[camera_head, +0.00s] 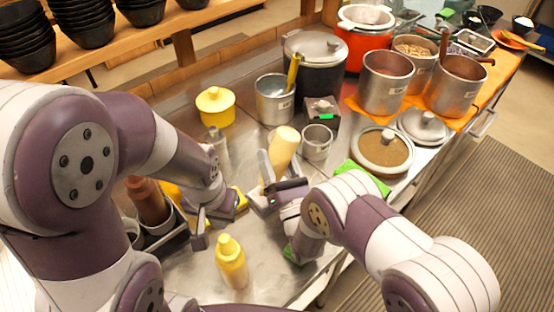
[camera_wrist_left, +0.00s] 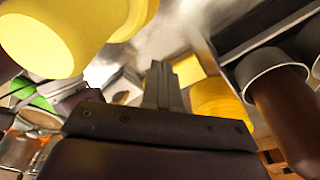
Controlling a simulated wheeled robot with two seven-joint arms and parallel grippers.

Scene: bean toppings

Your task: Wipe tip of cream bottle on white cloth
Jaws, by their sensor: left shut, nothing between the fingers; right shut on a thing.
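The cream bottle (camera_head: 284,148) is pale yellow. My right gripper (camera_head: 275,175) is shut on it and holds it tilted near the middle of the steel counter. Its tip is hidden behind the gripper. My left gripper (camera_head: 200,238) is shut and empty, low over the counter near the dark bottle rack. Its closed fingers (camera_wrist_left: 163,86) show in the left wrist view with nothing between them. I cannot make out the white cloth with certainty; the right arm may hide it.
A yellow squeeze bottle (camera_head: 231,262) stands at the front. The rack (camera_head: 166,246) with a brown bottle (camera_head: 150,203) is at the left. A yellow lidded pot (camera_head: 215,106), a steel pot (camera_head: 274,101) and a small steel cup (camera_head: 317,143) stand behind the grippers.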

